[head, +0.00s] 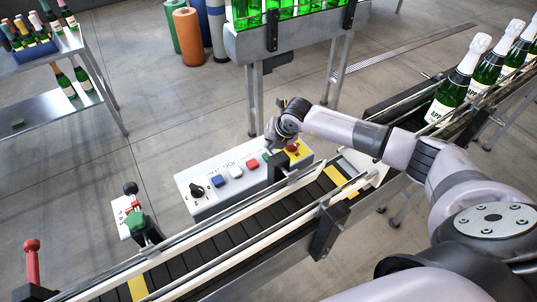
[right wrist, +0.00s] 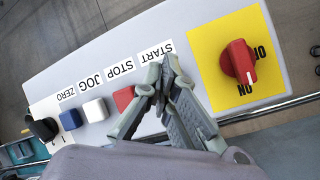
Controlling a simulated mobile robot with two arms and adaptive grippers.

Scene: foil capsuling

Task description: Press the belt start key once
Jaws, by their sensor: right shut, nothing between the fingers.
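The control box (head: 215,196) is a pale panel beside the belt (head: 215,248). The right wrist view shows a blue key (right wrist: 70,119) by ZERO, a white key (right wrist: 95,110) by JOG and a red key (right wrist: 123,97) by STOP. The START label (right wrist: 156,51) shows just beyond my fingertips, but the start key is hidden behind my fingers there. My right gripper (right wrist: 165,72) is shut and empty, over the START place; it also shows above the box in the head view (head: 273,147). I cannot tell whether it touches the key. My left gripper is out of view.
A red rotary switch (right wrist: 240,62) on a yellow plate lies close to the right of my fingers. A black knob (head: 197,190) is at the box's left end. Foil-topped bottles (head: 455,84) stand on the belt at right. A rack of green bottles (head: 285,12) stands behind.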

